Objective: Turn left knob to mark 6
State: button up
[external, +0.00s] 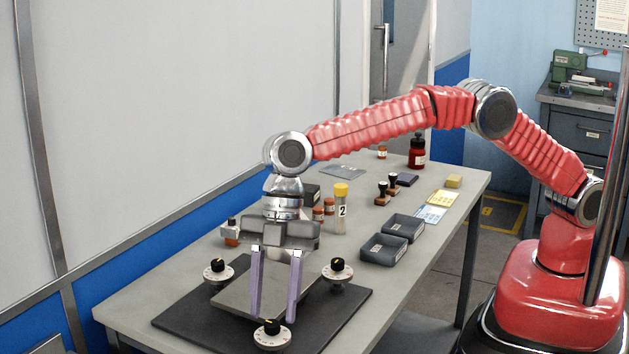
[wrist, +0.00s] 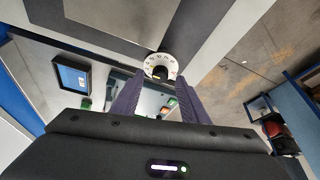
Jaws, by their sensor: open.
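Three black knobs on white numbered dials stand around a grey metal plate (external: 235,297) on a dark mat (external: 340,318). One knob (external: 218,268) is at the picture's left, one (external: 337,270) at the right and one (external: 272,334) at the front. The pictures do not label which is the left knob. My gripper (external: 273,317) points down, its two purple fingers apart and empty, close above the front knob. In the wrist view a dial (wrist: 160,66) shows just beyond and between the fingertips, apparently untouched.
Two dark trays (external: 391,239), a yellow-capped bottle (external: 341,210), stamps (external: 387,189) and a red bottle (external: 417,153) stand farther back on the bench. A small jar (external: 231,234) stands behind the left knob. The bench's front right corner is clear.

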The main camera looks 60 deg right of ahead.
jog(key=shift+x, duration=0.9)
grip_shut()
